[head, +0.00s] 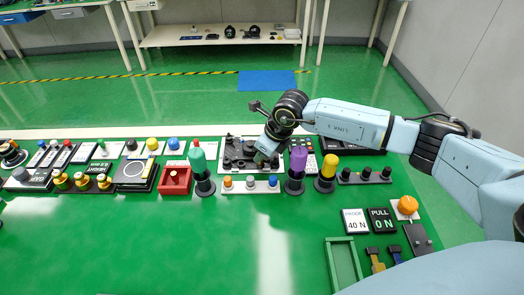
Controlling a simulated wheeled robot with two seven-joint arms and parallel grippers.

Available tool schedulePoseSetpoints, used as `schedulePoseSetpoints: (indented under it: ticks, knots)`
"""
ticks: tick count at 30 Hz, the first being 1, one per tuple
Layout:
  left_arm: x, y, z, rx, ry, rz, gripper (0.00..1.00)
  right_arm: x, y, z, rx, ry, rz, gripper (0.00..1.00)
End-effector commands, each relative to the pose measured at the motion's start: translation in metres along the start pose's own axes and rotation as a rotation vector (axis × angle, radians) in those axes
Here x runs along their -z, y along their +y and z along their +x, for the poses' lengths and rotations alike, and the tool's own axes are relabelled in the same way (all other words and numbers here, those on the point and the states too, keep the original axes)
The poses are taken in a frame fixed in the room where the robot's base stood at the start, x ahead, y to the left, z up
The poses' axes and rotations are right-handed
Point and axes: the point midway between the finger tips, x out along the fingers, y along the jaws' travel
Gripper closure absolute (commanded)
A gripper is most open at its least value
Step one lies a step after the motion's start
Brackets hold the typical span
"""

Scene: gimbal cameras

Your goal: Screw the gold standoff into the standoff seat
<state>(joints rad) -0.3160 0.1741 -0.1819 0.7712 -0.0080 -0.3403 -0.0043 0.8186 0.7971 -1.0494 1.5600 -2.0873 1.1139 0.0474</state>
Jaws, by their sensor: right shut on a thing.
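My right gripper (264,158) reaches in from the right and points down at a light plate with dark parts (236,160) at the back of the green bench. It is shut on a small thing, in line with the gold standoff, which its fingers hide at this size. The standoff seat cannot be made out; it may be hidden under the gripper. I cannot tell whether the held part touches the plate. My left gripper is not in view.
A green-topped post (202,170), purple post (297,170) and yellow post (327,173) stand close by. A strip with coloured knobs (250,187) lies in front, and a red tray (175,182) to the left. A green tray (343,262) lies front right. The front middle is clear.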

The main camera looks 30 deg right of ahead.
Motion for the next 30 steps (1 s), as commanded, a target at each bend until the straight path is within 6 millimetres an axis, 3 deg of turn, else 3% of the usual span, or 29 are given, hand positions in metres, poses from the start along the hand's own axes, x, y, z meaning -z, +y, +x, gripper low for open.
schedulePoseSetpoints:
  ticks: [18,30]
  knots:
    - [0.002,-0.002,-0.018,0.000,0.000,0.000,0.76,0.000,0.002,0.000,0.110,0.001,0.270,1.00]
    - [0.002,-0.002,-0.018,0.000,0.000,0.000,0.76,0.000,0.002,0.001,0.118,-0.001,0.287,1.00]
